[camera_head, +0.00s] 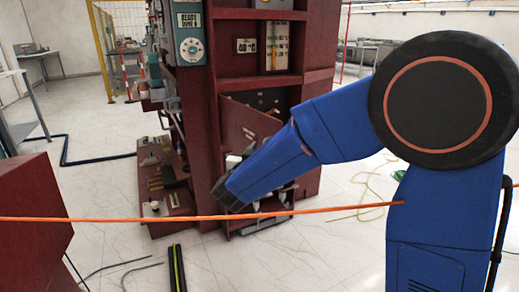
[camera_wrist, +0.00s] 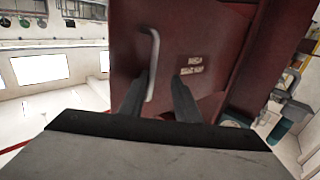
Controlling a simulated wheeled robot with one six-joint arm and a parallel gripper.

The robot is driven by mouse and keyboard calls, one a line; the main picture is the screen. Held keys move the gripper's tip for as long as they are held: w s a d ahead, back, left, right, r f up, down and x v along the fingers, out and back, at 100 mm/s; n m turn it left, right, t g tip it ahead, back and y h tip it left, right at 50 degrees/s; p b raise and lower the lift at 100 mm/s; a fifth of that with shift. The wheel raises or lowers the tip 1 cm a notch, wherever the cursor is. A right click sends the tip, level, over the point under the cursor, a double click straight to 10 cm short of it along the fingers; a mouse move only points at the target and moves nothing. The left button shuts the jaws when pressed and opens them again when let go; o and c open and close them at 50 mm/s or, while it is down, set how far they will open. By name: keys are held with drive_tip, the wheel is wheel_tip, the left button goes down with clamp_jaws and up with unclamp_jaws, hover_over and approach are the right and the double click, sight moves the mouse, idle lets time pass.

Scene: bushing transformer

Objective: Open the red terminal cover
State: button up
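The red terminal cover (camera_head: 246,124) is a dark red panel on the front of the tall red cabinet. It hangs at a slant, with a dark opening showing above it. In the wrist view the red panel (camera_wrist: 205,45) fills the middle and carries a pale bent bar handle (camera_wrist: 154,60) and two small labels. My gripper (camera_wrist: 160,82) has its two dark fingers apart in front of the panel. The handle's lower part lies just inside the left finger; I cannot tell whether they touch. In the head view my blue arm reaches to the cabinet's lower part and its fingers are not clear.
The red cabinet (camera_head: 240,85) has a dial and labels higher up. A low red unit (camera_head: 165,185) with small parts stands left of it. An orange line (camera_head: 150,219) crosses the foreground. Cables lie on the pale floor, which has free room at the left.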

drive_tip(key=shift+s+d+f, duration=0.1)
drive_tip(key=shift+d, duration=0.05)
idle(0.4)
drive_tip(key=shift+s, duration=0.1)
drive_tip(key=v, duration=1.7)
